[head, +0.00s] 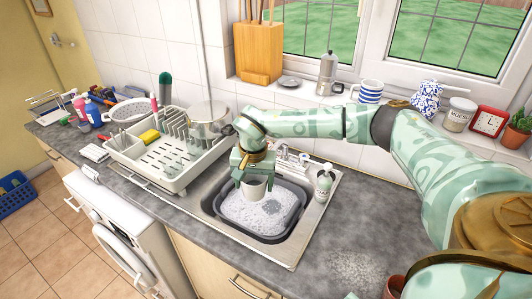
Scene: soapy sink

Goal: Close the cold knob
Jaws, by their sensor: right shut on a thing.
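My right gripper (254,175) is over the sink, shut on a light grey mug (254,189). The mug is held above the foamy water in the dark basin (293,238). The chrome tap fittings (282,151) stand at the back of the sink, just behind and right of my gripper. They are small and partly hidden by my gripper and arm. I cannot tell which knob is the cold one, nor whether it is open or shut. My left gripper is not in view.
A dish rack (165,165) with a pan (207,112) stands left of the sink. A soap bottle (325,182) stands at the sink's right back corner. The windowsill holds a moka pot (327,72), mugs and a jar. The counter (360,215) right of the sink is mostly clear.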

